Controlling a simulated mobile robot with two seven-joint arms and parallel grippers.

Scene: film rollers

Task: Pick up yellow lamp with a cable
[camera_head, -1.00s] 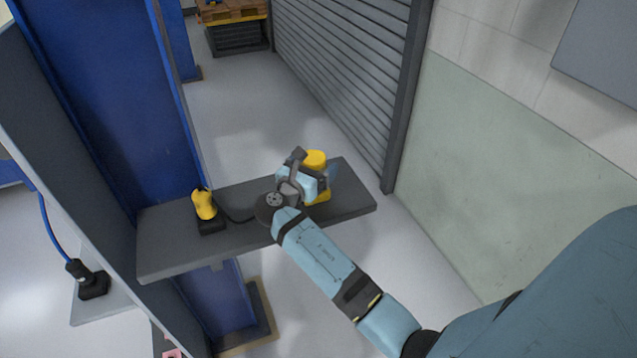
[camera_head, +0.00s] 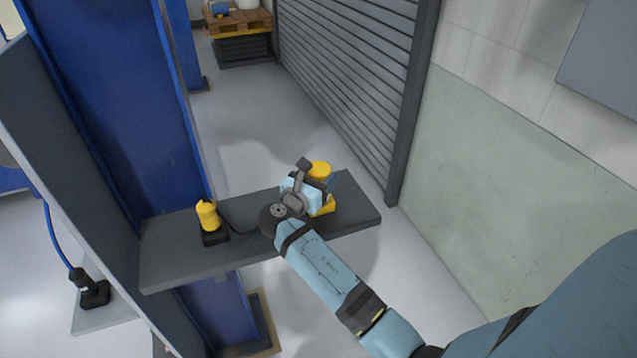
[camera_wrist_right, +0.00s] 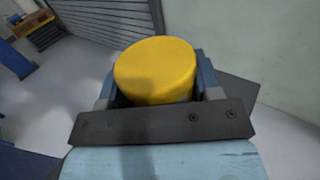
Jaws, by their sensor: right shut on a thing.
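The yellow lamp (camera_head: 320,171) stands near the right end of a dark grey shelf (camera_head: 265,248). Its round yellow top (camera_wrist_right: 155,70) fills the middle of the right wrist view, between the two fingers. My right gripper (camera_head: 318,188) is shut on the lamp's body from the near left side. The gripper and wrist hide part of the lamp in the head view. My left gripper is not in view.
A yellow and black tool (camera_head: 208,215) stands on the shelf's left part. A blue column (camera_head: 115,110) rises behind the shelf's left end. A grey shutter (camera_head: 350,75) and a pale wall (camera_head: 490,170) are at the right. A wooden pallet (camera_head: 238,23) lies far back.

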